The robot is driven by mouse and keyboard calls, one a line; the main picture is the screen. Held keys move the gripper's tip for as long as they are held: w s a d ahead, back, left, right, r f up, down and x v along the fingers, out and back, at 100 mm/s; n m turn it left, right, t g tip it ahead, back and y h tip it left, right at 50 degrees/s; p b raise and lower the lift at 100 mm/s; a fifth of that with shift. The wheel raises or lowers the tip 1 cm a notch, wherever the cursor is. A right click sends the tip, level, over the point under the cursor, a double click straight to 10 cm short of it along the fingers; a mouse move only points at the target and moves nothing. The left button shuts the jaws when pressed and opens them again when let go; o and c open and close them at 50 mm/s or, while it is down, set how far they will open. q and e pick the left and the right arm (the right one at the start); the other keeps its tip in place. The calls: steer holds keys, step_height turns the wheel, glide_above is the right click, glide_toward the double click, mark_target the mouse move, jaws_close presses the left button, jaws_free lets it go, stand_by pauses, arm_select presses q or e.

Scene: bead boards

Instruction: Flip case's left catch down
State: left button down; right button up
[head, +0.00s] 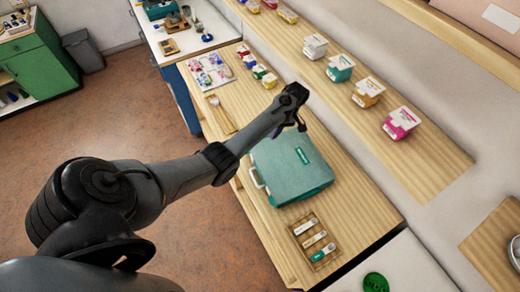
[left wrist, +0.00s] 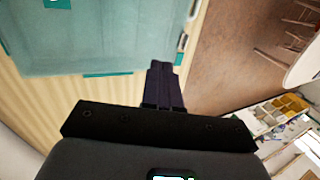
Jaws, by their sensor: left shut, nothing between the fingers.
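The teal case (head: 290,170) lies flat on the wooden bench with its lid down. Its pale handle (head: 257,178) is on the left side in the head view. My left gripper (head: 302,127) is shut and empty, pointing down by the case's far edge. In the left wrist view the shut fingers (left wrist: 165,70) are close to a corner of the case (left wrist: 90,35). A small teal piece (left wrist: 181,58) shows beside the fingertips, and a teal strip (left wrist: 108,74) runs along the case edge. I cannot tell whether either is a catch. My right gripper is not in view.
On the bench (head: 365,215), a wooden tray (head: 315,241) with small tools sits near the case. Several paint pots (head: 264,77) and a bead sheet (head: 210,72) lie at the far end. A shelf (head: 425,150) with boxed pots runs along the wall.

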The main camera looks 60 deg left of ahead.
mark_target(255, 157)
arm_select(q)
steer(key=shift+f, duration=0.15)
steer(key=x, duration=0.9)
steer(key=shift+p, duration=0.3)
steer(key=s+p, duration=0.2)
steer(key=s, duration=0.1)
steer(key=shift+a+f, duration=0.15)
steer(key=shift+f, duration=0.05)
steer(key=shift+s+f+p, duration=0.1)
steer(key=shift+s+p, duration=0.25)
steer(key=shift+s, duration=0.3)
steer(key=shift+w, duration=0.1)
